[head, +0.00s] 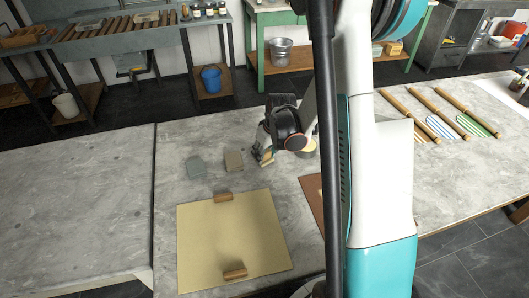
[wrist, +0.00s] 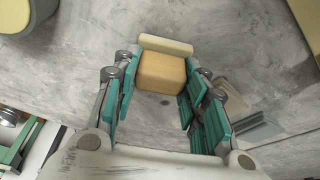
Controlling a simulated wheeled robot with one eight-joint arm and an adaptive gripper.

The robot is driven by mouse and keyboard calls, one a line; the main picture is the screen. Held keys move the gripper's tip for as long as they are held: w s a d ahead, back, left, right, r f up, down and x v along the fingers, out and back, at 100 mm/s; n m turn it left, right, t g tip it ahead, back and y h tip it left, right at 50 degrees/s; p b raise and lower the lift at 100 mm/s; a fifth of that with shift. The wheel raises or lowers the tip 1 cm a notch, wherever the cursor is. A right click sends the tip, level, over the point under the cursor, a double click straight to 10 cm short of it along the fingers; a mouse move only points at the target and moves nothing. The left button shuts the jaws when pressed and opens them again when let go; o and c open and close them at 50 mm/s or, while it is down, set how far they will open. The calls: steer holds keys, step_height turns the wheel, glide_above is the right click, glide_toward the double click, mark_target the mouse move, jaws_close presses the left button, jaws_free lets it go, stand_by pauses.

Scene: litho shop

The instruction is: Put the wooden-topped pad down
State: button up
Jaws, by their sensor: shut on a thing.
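The wooden-topped pad (wrist: 163,72) is a tan wooden block with a pale cream layer along one side. It is between the teal-padded fingers of my gripper (wrist: 158,82) in the wrist view, and my gripper is shut on it. In the head view my gripper (head: 266,156) is low over the grey stone table (head: 178,138), and a small part of the pad (head: 267,158) shows at its fingertips. I cannot tell whether the pad touches the table.
A grey block (head: 196,166) and a brownish block (head: 234,160) stand left of my gripper. A beige sheet (head: 232,240) with two wooden blocks lies in front. A brown plate (head: 310,190) is partly behind my arm. Rollers (head: 403,112) lie at right. Bare table lies further left.

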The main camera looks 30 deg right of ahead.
steer(key=o, duration=1)
steer(key=p+v, duration=0.4)
steer(key=v, duration=0.8)
steer(key=shift+r+p, duration=0.15)
steer(key=shift+p, duration=0.2)
